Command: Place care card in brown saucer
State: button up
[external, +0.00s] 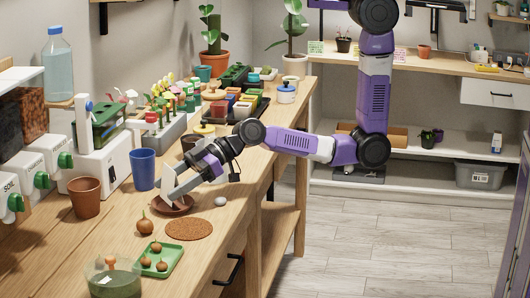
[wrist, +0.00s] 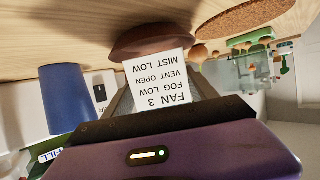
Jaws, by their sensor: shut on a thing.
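The care card (wrist: 158,78) is white with printed lines such as "FAN 3" and "FOG LOW", and reads upside down in the wrist view. My gripper (wrist: 165,98) is shut on it. In the external view the pale card (external: 168,178) stands tilted at my gripper (external: 180,190), just over the brown saucer (external: 183,209). The saucer also shows in the wrist view (wrist: 140,42), behind the card's far edge. I cannot tell whether the card touches the saucer. The card and gripper hide part of the saucer.
A blue cup (external: 143,169) and a brown pot (external: 86,197) stand left of the saucer. A cork mat (external: 189,229), a grey stone (external: 220,201), a loose bulb (external: 145,222) and a green tray (external: 169,266) with bulbs lie nearby. Crowded planters stand farther back.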

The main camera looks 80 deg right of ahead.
jog(key=shift+f, duration=0.8)
jog(key=shift+f, duration=0.15)
jog(key=o, duration=1.3)
jog(key=shift+d+r, duration=0.1)
jog(key=shift+r, duration=0.15)
jog(key=b+v, duration=0.1)
jog(key=v, duration=0.3)
jog(key=shift+s+d+f, duration=0.1)
jog(key=shift+s, duration=0.05)
notch_tip(320, 180, up, 7)
jog(key=shift+s+r, duration=0.2)
jog(key=shift+r, duration=0.05)
